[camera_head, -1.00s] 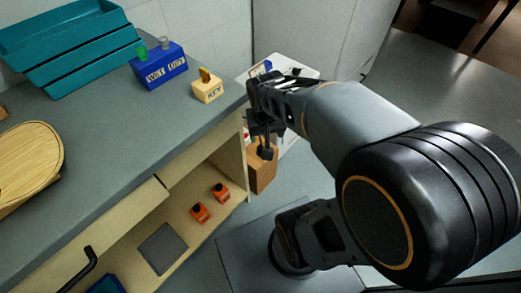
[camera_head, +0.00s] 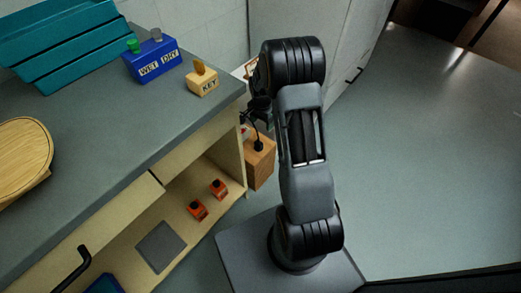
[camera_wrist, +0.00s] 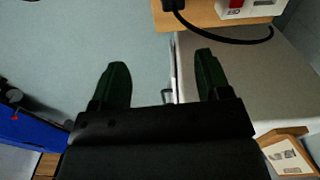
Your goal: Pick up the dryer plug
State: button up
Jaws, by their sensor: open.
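The dryer plug (camera_head: 259,145) is a small black plug with a black cord, on top of a wooden box (camera_head: 260,168) beyond the end of the bench. It also shows at the top edge of the wrist view (camera_wrist: 173,5), partly cut off, its cord curving right. My gripper (camera_wrist: 161,66) is open and empty, with two dark green fingers apart. The plug lies beyond the fingertips, not between them. In the head view my arm hides most of the gripper.
A white and red box (camera_wrist: 245,8) stands near the plug. A picture frame (camera_wrist: 288,157) is at lower right in the wrist view. The bench holds a key block (camera_head: 202,83), a blue wet/dry block (camera_head: 152,68) and teal trays (camera_head: 65,45). Open floor lies to the right.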

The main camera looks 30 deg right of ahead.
notch_tip(320, 180, down, 3)
jog(key=w+b, duration=0.1)
jog(key=b, duration=0.2)
send_over(259, 142)
jog(key=f, duration=0.6)
jog(key=shift+s+f, duration=0.2)
jog(key=shift+f, duration=0.1)
jog(key=shift+w+a+f+b, duration=0.1)
jog(key=shift+f+b, duration=0.8)
jog(key=shift+f, duration=0.75)
jog(key=shift+w+f+b, duration=0.1)
jog(key=shift+f+b, duration=0.75)
jog(key=shift+f, duration=0.75)
jog(key=shift+r, duration=0.1)
jog(key=c, duration=1)
jog(key=shift+o, duration=0.2)
jog(key=shift+r, duration=0.1)
